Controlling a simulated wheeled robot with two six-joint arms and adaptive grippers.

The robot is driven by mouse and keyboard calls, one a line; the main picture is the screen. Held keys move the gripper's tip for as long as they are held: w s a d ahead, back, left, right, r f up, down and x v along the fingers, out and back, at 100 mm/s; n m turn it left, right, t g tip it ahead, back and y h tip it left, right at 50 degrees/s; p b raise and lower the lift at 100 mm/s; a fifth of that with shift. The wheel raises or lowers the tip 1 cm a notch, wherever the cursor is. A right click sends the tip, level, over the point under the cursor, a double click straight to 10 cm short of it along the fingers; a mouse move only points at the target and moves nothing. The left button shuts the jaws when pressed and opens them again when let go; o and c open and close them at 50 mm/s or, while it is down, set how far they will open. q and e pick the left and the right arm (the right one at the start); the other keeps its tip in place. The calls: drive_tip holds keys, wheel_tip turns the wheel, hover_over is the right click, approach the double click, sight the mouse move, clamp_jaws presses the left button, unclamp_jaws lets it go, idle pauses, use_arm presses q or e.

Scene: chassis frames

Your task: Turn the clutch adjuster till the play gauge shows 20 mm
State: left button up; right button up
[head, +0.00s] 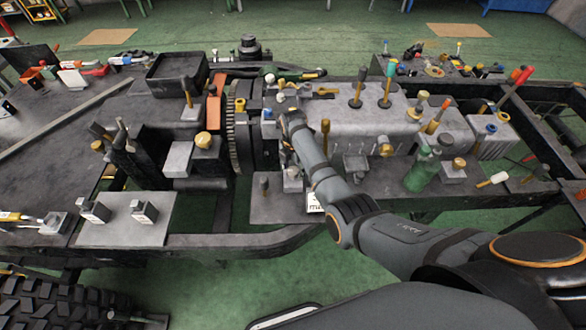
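The clutch area shows in the head view as a large toothed ring (233,130) beside a grey gearbox housing (350,125). My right arm reaches in from the lower right. Its gripper (288,118) is beside the housing's left end, just right of the ring. The fingers are small and partly hidden, so I cannot tell whether they are open, shut or touching the adjuster. I cannot single out the clutch adjuster among the small parts there. A small white label with dark marks (314,202) is below the gripper, partly beside my arm; its reading is illegible. My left gripper is out of view.
Several upright levers and knobs stand on the housing, including a blue-green one (388,82). A green bottle-shaped part (421,172) stands right of my forearm. A dark frame rail (240,243) runs along the front. A tyre (60,300) is at lower left.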

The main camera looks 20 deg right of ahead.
drive_tip(key=c, duration=0.9)
